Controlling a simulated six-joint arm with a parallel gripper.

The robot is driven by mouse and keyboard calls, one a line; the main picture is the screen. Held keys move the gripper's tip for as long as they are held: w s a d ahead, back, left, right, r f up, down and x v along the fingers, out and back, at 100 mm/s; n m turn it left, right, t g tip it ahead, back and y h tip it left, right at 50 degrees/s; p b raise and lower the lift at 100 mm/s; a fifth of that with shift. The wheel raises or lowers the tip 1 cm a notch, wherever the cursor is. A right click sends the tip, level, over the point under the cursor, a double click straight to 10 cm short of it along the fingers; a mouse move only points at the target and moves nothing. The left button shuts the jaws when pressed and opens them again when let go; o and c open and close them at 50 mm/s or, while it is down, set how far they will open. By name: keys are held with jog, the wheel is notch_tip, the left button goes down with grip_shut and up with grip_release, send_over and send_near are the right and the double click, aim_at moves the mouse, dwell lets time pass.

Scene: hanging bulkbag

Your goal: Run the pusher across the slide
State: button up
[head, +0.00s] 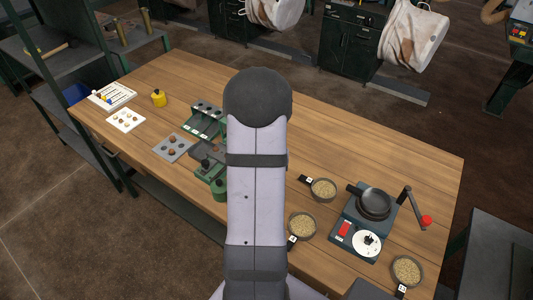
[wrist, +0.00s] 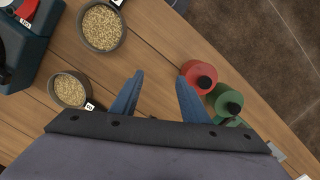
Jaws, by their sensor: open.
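My gripper (wrist: 158,85) is open and empty in the wrist view, its two blue fingers apart above the bare wooden table. In the head view my arm hides it. A grey and green apparatus (head: 205,158) with a dark knob stands just left of my arm, partly hidden by it; it may hold the slide and pusher, but I cannot tell for sure. In the wrist view a red round piece (wrist: 198,76) and a green round piece (wrist: 225,101), each with a black knob, stand right of my right finger.
Bowls of grain (head: 302,226) stand right of my arm, one also nearest in the wrist view (wrist: 69,90). A machine with a pan (head: 374,204) and a red-knobbed crank (head: 425,221) stands farther right. A green rack (head: 205,119) stands behind the apparatus. The table's back right is clear.

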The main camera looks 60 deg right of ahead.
jog(key=w+d+r+m, duration=0.1)
jog(key=d+r, duration=0.1)
jog(key=w+d+r, duration=0.2)
jog(key=d, duration=0.1)
jog(key=w+d+r+m+h, duration=0.1)
jog(key=w+d+r, duration=0.1)
jog(key=d+r, duration=0.1)
jog(key=shift+d+m+t, duration=0.25)
jog(key=shift+m+t, duration=0.05)
jog(key=shift+t, duration=0.1)
jog(key=shift+a, duration=0.2)
jog(key=shift+f+p, duration=0.9)
jog(key=shift+f, duration=2.85)
grip_shut()
jog(key=shift+w, duration=0.1)
